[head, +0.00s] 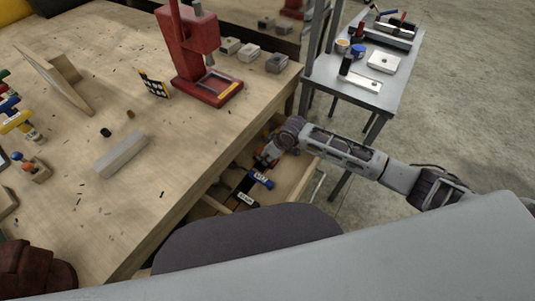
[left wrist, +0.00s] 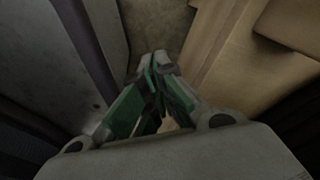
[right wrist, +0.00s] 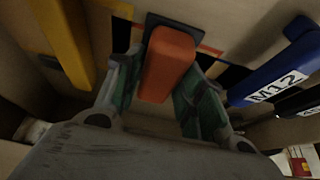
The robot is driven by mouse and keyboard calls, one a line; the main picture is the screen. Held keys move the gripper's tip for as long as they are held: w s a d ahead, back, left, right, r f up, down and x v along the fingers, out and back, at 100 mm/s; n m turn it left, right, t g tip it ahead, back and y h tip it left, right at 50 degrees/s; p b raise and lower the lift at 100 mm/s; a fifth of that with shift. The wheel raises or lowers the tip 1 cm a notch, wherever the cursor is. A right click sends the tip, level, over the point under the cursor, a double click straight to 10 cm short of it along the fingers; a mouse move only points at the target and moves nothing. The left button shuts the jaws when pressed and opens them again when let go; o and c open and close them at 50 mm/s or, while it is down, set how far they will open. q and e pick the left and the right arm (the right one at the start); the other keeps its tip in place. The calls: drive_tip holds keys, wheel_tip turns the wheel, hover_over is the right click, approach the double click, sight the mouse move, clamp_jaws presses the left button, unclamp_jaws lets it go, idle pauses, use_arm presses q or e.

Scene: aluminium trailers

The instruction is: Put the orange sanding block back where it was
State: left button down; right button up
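The orange sanding block (right wrist: 168,62) is in the right wrist view, between the fingers of my right gripper (right wrist: 165,80). The fingers lie close along its two sides and appear shut on it. In the head view my right gripper (head: 266,156) reaches down into the open drawer (head: 297,185), and the block is mostly hidden by it. Dark areas with an orange border show on the drawer floor around the block. My left gripper (left wrist: 158,75) is empty, its fingertips together; it does not show in the head view.
A blue item marked M12 (right wrist: 272,82) lies right of the block, and a yellow bar (right wrist: 65,42) lies left. The workbench (head: 150,190) is above the drawer, with a red press (head: 195,50) and a grey bar (head: 120,155). A side table (head: 375,95) stands beyond.

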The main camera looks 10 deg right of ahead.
use_arm(q)
drive_tip(key=shift+s+f, duration=0.1)
drive_tip(key=shift+s, duration=0.25)
use_arm(e)
drive_tip(key=shift+o, duration=1.2)
use_arm(q)
drive_tip(key=shift+w, duration=0.15)
use_arm(e)
drive_tip(key=shift+r, duration=0.1)
drive_tip(key=shift+r, duration=0.15)
drive_tip(key=shift+s+d+r, duration=0.15)
drive_tip(key=shift+d+r, duration=0.05)
drive_tip(key=shift+r, duration=0.35)
use_arm(q)
drive_tip(key=shift+s+a+r+p, duration=0.2)
drive_tip(key=shift+s+a+p, duration=0.55)
drive_tip(key=shift+s+a, duration=0.35)
use_arm(e)
drive_tip(key=v, duration=1)
drive_tip(key=shift+r, duration=0.25)
use_arm(q)
drive_tip(key=shift+s+d, duration=0.1)
drive_tip(key=shift+s, duration=0.1)
use_arm(e)
drive_tip(key=shift+s+d, duration=0.1)
